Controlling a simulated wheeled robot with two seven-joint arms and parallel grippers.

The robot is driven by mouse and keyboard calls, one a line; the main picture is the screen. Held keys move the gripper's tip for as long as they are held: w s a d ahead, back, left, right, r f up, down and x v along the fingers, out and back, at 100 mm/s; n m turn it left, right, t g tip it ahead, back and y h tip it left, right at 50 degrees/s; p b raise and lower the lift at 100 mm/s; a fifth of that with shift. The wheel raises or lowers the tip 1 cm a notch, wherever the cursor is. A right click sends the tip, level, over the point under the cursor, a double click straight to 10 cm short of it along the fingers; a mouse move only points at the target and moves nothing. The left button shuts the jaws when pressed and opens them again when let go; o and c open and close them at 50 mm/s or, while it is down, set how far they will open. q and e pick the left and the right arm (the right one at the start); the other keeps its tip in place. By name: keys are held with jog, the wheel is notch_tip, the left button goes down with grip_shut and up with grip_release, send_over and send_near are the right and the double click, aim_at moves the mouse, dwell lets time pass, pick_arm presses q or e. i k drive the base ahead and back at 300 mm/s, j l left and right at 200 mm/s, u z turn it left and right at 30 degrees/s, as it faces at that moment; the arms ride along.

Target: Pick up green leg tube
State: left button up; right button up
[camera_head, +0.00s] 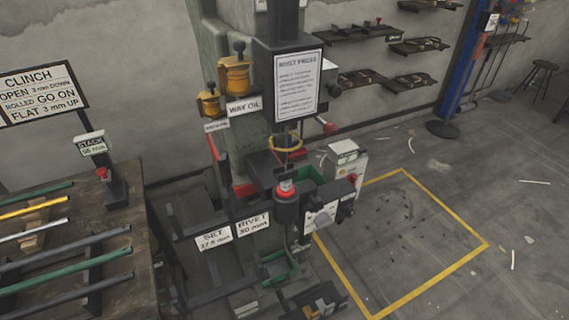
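Several tubes lie side by side on a rack at the left, running off the left edge of the view. A long green tube (66,268) lies between a dark grey tube (75,244) and another dark tube (85,287). A second, darker green tube (36,195) lies farther back, behind a yellow tube (34,208) and a white tube (32,231). Which green one is the leg tube, I cannot tell. The left ends of the tubes are cut off. Neither of my grippers shows in this view.
Wall shelves (348,32) hang behind.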

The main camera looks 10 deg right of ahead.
aim_at(52, 276)
jog(key=k+j, duration=0.1)
jog(key=j, duration=1.15)
jog(key=k+j, duration=0.15)
jog(key=j, duration=0.5)
